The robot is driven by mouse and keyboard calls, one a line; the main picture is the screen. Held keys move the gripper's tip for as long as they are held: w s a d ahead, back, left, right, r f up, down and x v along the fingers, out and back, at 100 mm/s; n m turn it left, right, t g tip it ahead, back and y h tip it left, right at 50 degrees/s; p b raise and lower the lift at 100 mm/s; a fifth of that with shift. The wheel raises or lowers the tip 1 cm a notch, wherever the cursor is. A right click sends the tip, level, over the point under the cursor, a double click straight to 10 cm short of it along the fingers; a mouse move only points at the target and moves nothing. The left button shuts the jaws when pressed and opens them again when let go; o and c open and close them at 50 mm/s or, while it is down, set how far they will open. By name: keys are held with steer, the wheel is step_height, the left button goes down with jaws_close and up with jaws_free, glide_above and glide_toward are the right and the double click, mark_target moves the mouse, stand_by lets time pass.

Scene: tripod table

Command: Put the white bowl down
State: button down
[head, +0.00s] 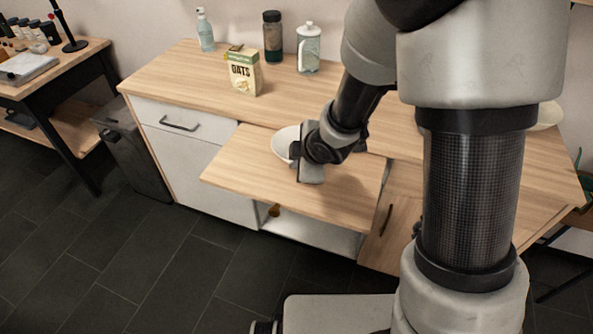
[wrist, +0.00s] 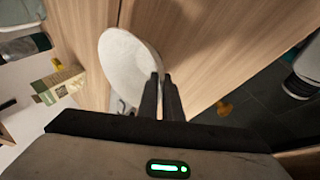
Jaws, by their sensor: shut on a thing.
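The white bowl (head: 283,143) is over the back part of the pulled-out wooden board (head: 245,170), close to the counter's front edge. In the wrist view the bowl (wrist: 125,68) appears tilted, with its rim at the two dark fingers. My gripper (head: 296,150) is shut on the bowl's right side in the head view; its fingers (wrist: 161,76) show clearly in the wrist view. My wrist hides part of the bowl. I cannot tell whether the bowl touches the board.
On the counter (head: 185,75) stand an oats box (head: 243,72), a spray bottle (head: 205,32), a dark jar (head: 272,38) and a glass jar (head: 308,48). The board's left and front parts are bare. A side table (head: 75,60) stands at the left, with a dark bin (head: 130,150) beside the cabinet.

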steer(key=shift+f, duration=1.1)
steer(key=shift+f+b, duration=0.25)
steer(key=shift+b, duration=0.2)
steer(key=c, duration=1.9)
jaws_free()
steer(key=shift+r, duration=0.1)
steer(key=shift+c, duration=0.2)
